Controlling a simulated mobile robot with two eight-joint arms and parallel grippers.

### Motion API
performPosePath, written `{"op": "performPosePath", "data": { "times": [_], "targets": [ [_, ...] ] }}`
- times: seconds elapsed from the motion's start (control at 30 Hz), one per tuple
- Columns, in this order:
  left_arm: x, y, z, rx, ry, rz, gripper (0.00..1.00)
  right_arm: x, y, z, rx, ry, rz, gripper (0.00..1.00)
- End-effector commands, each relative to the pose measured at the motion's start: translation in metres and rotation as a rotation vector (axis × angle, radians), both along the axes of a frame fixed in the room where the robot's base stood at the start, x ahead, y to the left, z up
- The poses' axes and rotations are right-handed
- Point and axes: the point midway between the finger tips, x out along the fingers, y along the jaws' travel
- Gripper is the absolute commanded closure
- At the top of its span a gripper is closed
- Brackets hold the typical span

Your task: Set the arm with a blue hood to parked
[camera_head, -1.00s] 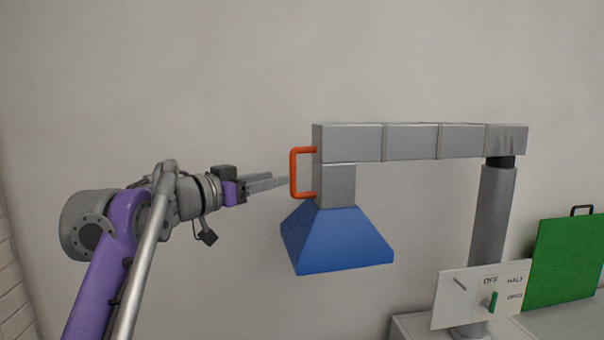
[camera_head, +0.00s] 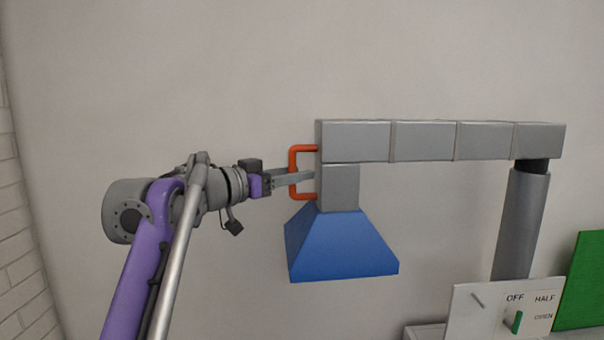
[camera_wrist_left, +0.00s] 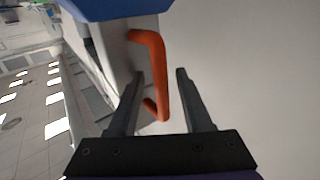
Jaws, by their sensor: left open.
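The arm is a grey jointed boom (camera_head: 425,141) on a grey post (camera_head: 522,225), with a blue hood (camera_head: 342,247) hanging from its left end. An orange-red handle (camera_head: 293,160) sticks out from the left end of the boom. My left gripper (camera_head: 304,178) is at the handle. In the left wrist view, the handle (camera_wrist_left: 158,70) stands between the two open fingers of my left gripper (camera_wrist_left: 160,76), and neither finger is clearly closed on it. My right gripper is not in view.
A white panel (camera_head: 490,300) with a green lever (camera_head: 516,321) and the words OFF and HALF stands at the lower right. A green board (camera_head: 583,285) is beside it. A plain wall (camera_head: 200,80) is behind, with free room left of the hood.

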Motion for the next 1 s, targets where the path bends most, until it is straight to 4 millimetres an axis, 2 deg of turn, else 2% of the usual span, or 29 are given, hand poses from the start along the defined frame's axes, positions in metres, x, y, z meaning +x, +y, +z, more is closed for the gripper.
{"op": "performPosePath", "data": {
  "times": [0.3, 0.57, 1.0],
  "targets": [
    [0.0004, 0.0007, -0.0002, 0.0, 0.0, 0.0, 0.52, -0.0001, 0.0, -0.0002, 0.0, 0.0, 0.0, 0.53],
    [0.0002, 0.0005, -0.0002, 0.0, 0.0, 0.0, 0.99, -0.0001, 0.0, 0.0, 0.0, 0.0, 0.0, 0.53],
    [0.0002, 0.0003, -0.0001, 0.0, 0.0, 0.0, 1.0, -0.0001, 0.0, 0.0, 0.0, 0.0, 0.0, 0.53]
  ]
}}
